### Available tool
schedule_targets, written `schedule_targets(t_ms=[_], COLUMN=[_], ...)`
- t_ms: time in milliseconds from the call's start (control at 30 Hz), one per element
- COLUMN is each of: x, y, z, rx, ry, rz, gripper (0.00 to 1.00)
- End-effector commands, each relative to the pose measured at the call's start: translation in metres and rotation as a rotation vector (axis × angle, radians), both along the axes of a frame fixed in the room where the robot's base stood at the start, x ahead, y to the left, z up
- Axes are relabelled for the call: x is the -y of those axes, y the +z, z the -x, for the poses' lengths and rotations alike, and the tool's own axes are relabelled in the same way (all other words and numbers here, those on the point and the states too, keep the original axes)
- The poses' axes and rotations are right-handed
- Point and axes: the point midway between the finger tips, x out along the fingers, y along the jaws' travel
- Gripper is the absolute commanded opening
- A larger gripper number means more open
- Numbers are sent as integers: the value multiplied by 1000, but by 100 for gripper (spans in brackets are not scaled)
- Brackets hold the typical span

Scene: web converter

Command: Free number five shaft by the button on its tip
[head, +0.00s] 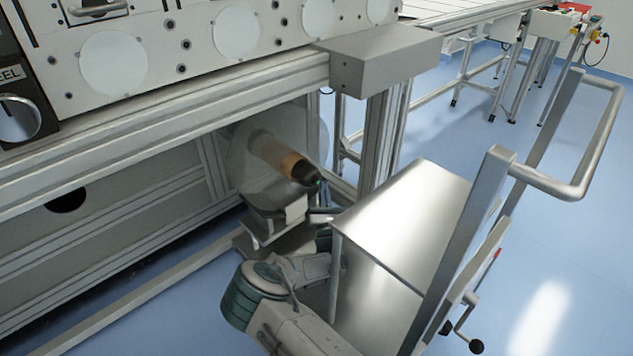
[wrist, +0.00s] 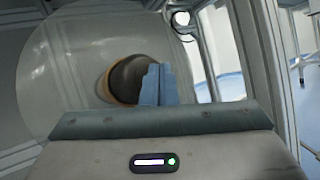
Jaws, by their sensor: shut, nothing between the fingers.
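The shaft (head: 276,155) sticks out from a large clear disc (head: 238,170) under the machine's beam, with a brown sleeve around it and a dark tip (head: 305,173). In the wrist view the dark end of the shaft (wrist: 130,78) faces me, with a brown ring at its edge. My gripper (wrist: 158,70) is shut and empty, its blue fingers in front of the right part of the shaft end. In the head view my gripper (head: 320,184) is close beside the tip. I cannot tell whether it touches. The button is not distinguishable, and no number five shows.
A shiny metal cart (head: 400,225) with a tall frame and handle (head: 575,190) stands close to the right of my arm. The blue floor (head: 560,260) at right is clear.

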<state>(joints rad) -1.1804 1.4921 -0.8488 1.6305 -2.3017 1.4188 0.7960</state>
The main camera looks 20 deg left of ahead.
Motion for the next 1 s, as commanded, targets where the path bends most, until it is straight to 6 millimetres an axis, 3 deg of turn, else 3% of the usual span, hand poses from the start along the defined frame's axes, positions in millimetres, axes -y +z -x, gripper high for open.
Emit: schedule_targets(t_ms=[1000], x=[-8], y=[0], z=[-4], rx=[0], ry=[0], rz=[0], gripper=[0])
